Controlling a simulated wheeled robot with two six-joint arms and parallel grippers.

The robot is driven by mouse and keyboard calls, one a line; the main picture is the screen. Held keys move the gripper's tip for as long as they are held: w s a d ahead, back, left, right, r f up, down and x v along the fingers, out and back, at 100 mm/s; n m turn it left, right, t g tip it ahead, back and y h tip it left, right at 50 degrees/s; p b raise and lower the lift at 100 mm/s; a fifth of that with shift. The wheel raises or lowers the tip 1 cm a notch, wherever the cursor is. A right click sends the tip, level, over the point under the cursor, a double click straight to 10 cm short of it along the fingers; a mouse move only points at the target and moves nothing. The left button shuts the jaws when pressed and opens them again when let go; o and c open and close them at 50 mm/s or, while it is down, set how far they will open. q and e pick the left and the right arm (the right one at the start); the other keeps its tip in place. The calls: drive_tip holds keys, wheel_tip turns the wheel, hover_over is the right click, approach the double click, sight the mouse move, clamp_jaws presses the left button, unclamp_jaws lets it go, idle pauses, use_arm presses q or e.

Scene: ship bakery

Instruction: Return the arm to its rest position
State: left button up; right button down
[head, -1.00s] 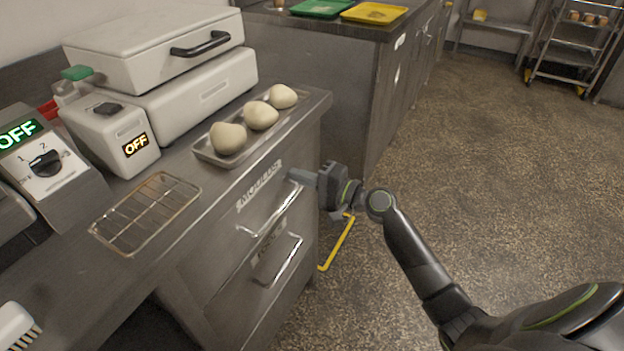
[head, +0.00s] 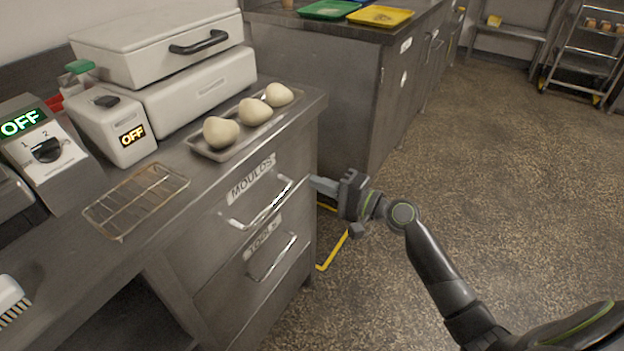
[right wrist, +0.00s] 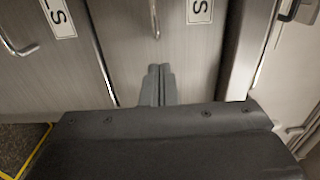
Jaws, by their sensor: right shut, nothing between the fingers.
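My right gripper (head: 324,187) is at the right of the counter's drawers in the head view, over the floor. Its fingers point left toward the drawer labelled MOULDS (head: 252,196). It is shut and empty. In the right wrist view its closed fingers (right wrist: 158,84) show against the drawer fronts, with a drawer handle (right wrist: 154,20) above them. I cannot tell the exact gap to the drawers. My right arm (head: 440,270) comes in from the lower right. My left gripper is not in view.
A tray (head: 200,150) with three dough balls (head: 254,112) lies on the counter's edge. A wire rack (head: 138,200), a white scale-like box (head: 122,130) and a press (head: 165,60) stand nearby. A yellow floor frame (head: 333,252) is below my gripper. The floor at right (head: 500,170) is clear.

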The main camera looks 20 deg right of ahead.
drive_tip(key=shift+v, duration=3.55)
drive_tip(key=s+a+f+n+g+h, duration=0.2)
drive_tip(key=s+f+n+g+h, duration=0.1)
drive_tip(key=s+f, duration=0.65)
drive_tip(key=s+a+f+n+g+h, duration=0.2)
drive_tip(key=s+f+n+g, duration=0.3)
drive_tip(key=f, duration=0.7)
use_arm(q)
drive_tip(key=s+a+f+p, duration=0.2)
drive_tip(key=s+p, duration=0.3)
drive_tip(key=p, duration=0.4)
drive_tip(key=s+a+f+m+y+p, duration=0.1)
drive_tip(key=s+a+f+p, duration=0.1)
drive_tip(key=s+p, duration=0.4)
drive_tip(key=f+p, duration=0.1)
drive_tip(key=p, duration=0.3)
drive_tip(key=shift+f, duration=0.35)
use_arm(e)
drive_tip(key=s+d+f+g+h, duration=0.1)
drive_tip(key=s+f, duration=0.4)
drive_tip(key=s, duration=0.5)
drive_tip(key=s+d+f+n+g+h, duration=0.1)
drive_tip(key=s+d+f+g+h, duration=0.1)
drive_tip(key=s, duration=0.8)
drive_tip(key=s+d+f+g+h, duration=0.2)
drive_tip(key=s+d+f+h, duration=0.2)
drive_tip(key=s+f, duration=0.4)
drive_tip(key=shift+s+d+n, duration=0.25)
drive_tip(key=shift+s+n, duration=0.15)
drive_tip(key=shift+s, duration=0.65)
